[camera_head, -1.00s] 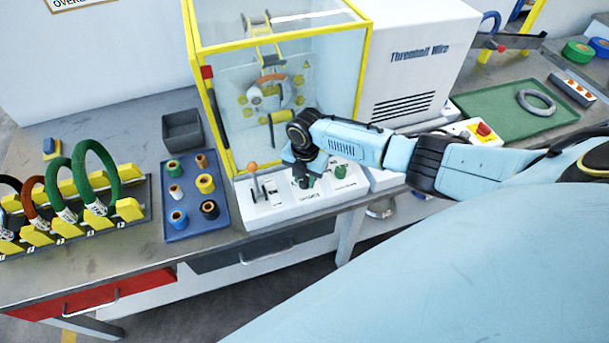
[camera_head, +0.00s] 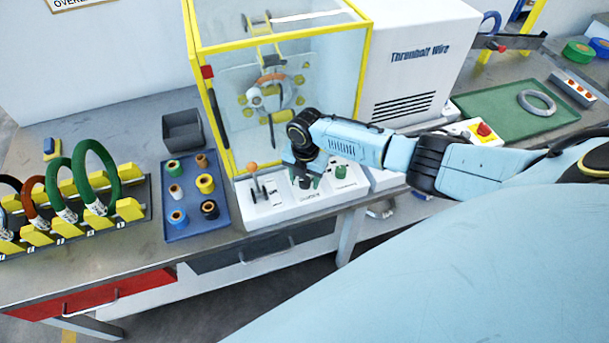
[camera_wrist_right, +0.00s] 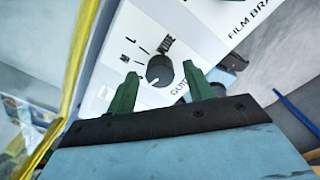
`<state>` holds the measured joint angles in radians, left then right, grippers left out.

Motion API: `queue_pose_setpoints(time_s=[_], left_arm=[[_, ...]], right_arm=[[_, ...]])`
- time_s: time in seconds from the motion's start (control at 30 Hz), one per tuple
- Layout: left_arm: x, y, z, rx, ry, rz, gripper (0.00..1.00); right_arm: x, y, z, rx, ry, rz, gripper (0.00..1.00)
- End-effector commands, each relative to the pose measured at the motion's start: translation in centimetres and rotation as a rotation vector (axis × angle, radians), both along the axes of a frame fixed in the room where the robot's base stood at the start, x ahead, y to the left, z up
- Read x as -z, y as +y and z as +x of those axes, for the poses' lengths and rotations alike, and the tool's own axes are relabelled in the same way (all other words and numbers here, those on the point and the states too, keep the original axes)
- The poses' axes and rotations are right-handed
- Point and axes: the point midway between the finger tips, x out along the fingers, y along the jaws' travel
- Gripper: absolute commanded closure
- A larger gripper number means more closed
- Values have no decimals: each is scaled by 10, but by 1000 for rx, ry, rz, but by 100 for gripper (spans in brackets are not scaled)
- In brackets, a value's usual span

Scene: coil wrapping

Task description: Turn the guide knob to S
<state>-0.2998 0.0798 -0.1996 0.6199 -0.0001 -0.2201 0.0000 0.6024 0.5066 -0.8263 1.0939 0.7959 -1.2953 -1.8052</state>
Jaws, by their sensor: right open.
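The guide knob (camera_wrist_right: 160,70) is dark and round with a pale mark at its lower left. It sits on a white panel (camera_wrist_right: 110,92), with printed letters and tick marks above and left of it. My right gripper (camera_wrist_right: 161,71) is open, with its green fingers on either side of the knob. I cannot tell whether they touch it. In the head view my right gripper (camera_head: 305,178) is over the middle of the white control panel (camera_head: 262,214) and hides most of the knob. My left gripper is not in view.
A yellow-framed clear case (camera_head: 232,100) stands right behind the panel. A lever with an orange ball (camera_head: 252,167) is left of the gripper; a green knob (camera_head: 340,171) is right. A blue tray (camera_head: 196,222) of spools and a coil rack (camera_head: 148,200) stand left.

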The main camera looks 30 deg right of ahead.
Motion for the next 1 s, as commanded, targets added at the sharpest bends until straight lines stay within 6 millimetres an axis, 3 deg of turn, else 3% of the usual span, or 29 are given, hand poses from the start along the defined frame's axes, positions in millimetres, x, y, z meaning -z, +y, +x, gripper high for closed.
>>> queue_pose_setpoints(time_s=[0.13, 0.27, 0.7, 1.0], left_arm=[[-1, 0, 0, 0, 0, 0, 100], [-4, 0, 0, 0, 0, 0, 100], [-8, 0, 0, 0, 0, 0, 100], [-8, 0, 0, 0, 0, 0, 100]], right_arm=[[-6, 0, 0, 0, -1, 0, 48], [-24, -1, 0, 0, -3, -1, 48], [-115, -2, -2, -2, -3, -1, 48], [-134, -2, -2, 0, 0, 0, 48]])
